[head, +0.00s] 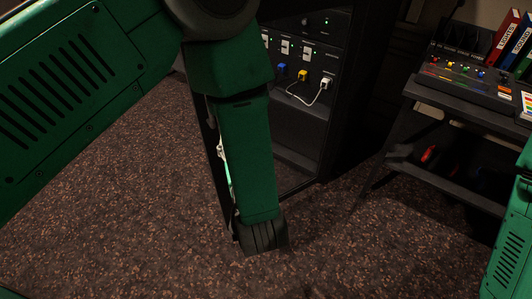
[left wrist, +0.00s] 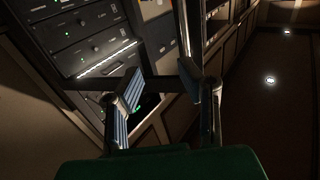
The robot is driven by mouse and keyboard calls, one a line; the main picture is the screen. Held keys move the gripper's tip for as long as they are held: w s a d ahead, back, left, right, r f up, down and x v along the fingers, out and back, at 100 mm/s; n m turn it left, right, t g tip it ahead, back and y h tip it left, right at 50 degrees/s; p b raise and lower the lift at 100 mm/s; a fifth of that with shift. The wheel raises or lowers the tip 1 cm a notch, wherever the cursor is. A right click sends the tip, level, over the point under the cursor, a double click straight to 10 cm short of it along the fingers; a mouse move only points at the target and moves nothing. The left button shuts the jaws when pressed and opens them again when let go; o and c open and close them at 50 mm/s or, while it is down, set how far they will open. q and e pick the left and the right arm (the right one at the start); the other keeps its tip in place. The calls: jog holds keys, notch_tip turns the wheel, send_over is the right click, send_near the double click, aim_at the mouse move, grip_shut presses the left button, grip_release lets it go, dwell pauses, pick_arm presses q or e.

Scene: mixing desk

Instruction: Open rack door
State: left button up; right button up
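The dark rack (head: 345,95) stands behind my left forearm in the head view, with panels and plugged cables showing in its front. A narrow dark upright panel (head: 212,150) with a bright strip shows along the left of my forearm; it looks like the rack door standing out from the rack, mostly hidden. My left gripper is hidden in the head view. In the left wrist view my left gripper (left wrist: 163,95) is open, its two fingers well apart, with rack units (left wrist: 85,40) beyond. A dark bar crosses between the fingers; I cannot tell whether they touch it. My right gripper is out of view.
A mixing desk (head: 465,75) with binders (head: 510,40) stands right of the rack, with a lower shelf (head: 450,175) holding small items. The carpeted floor (head: 120,230) is clear at the left and front. My right arm shows at the right edge.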

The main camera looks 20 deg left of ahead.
pick_arm(q)
jog(key=s+d+b, duration=0.3)
jog(key=d, duration=0.4)
jog(key=shift+s+d+b, duration=0.15)
jog(key=shift+d+b, duration=0.15)
jog(key=shift+b, duration=0.1)
dwell(0.4)
jog(key=shift+a+r, duration=0.1)
jog(key=shift+a, duration=0.1)
